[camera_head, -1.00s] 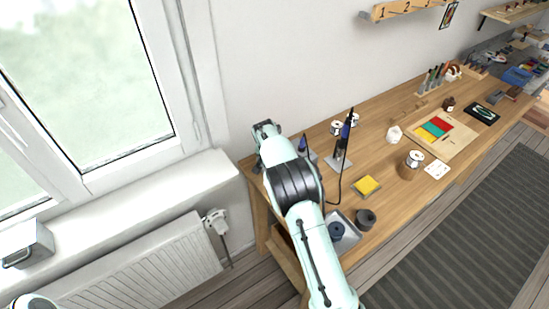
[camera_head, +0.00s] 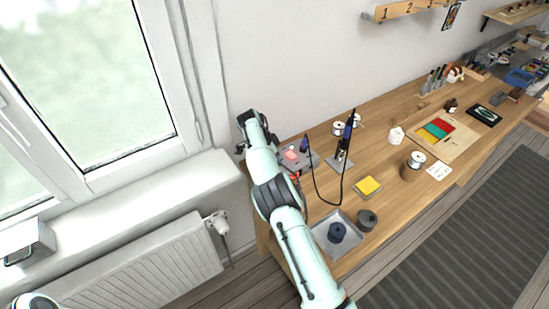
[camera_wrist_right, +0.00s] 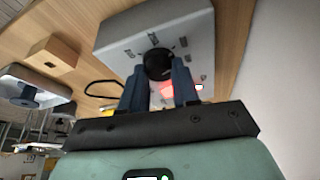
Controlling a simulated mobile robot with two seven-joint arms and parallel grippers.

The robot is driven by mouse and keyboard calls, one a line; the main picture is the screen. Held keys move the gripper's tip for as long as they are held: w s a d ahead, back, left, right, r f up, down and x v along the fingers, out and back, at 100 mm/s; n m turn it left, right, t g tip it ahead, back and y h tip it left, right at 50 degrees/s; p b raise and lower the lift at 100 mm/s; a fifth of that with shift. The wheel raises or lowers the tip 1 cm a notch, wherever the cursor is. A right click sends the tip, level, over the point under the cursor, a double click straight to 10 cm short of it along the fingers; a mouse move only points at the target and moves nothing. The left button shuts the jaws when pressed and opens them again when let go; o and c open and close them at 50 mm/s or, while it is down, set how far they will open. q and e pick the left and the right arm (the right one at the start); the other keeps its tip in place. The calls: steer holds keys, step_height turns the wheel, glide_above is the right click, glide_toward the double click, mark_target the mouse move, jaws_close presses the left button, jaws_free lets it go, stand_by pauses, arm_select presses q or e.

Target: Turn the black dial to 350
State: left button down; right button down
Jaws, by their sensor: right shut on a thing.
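In the right wrist view, the grey station box (camera_wrist_right: 115,38) fills the upper middle, and its black dial (camera_wrist_right: 158,62) has tick marks around it. The two blue fingers of my right gripper (camera_wrist_right: 158,74) are shut on the dial, one on each side. A lit red display (camera_wrist_right: 188,88) is partly hidden behind one finger, so its number cannot be read. In the head view, the station (camera_head: 300,160) stands at the left end of the bench, with its red display showing beside my arm. My arm hides the dial there. My left gripper is not in view.
A soldering iron stand (camera_head: 338,163) with a black cable is right of the station. A yellow sponge (camera_head: 367,186), a dark cup (camera_head: 367,220) and a grey tray (camera_head: 322,228) holding a dark blue spool lie nearer the bench's front edge. The wall and window sill bound the left.

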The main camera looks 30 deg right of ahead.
steer(key=shift+m+g, duration=0.3)
steer(key=shift+m, duration=0.3)
steer(key=c, duration=0.8)
jaws_free()
